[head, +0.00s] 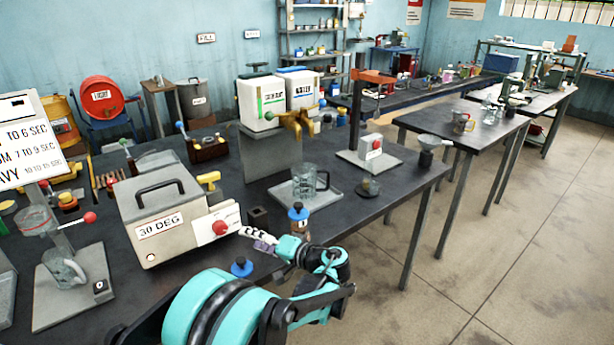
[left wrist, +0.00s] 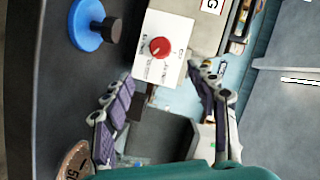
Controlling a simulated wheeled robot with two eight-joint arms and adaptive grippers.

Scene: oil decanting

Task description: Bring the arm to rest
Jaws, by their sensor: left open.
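My left gripper (head: 250,234) reaches in over the front of the dark workbench (head: 345,228) in the head view. Its teal wrist is bent, and the pale jointed fingers point left toward the grey 30 DEG box (head: 158,215). In the left wrist view the two fingers of the gripper (left wrist: 162,74) are spread apart with nothing between them. The white panel with a red knob (left wrist: 160,47) lies just beyond the fingertips; whether a finger touches it I cannot tell. The panel (head: 216,222) is on the box's right side. My right gripper is not in view.
A blue knob (head: 241,266) is close to my wrist. A blue-topped bottle (head: 298,216) and a glass jug (head: 305,183) on a plate stand right of the fingers. A stand with a glass cup (head: 65,269) is at left. Clear floor (head: 480,260) lies to the right.

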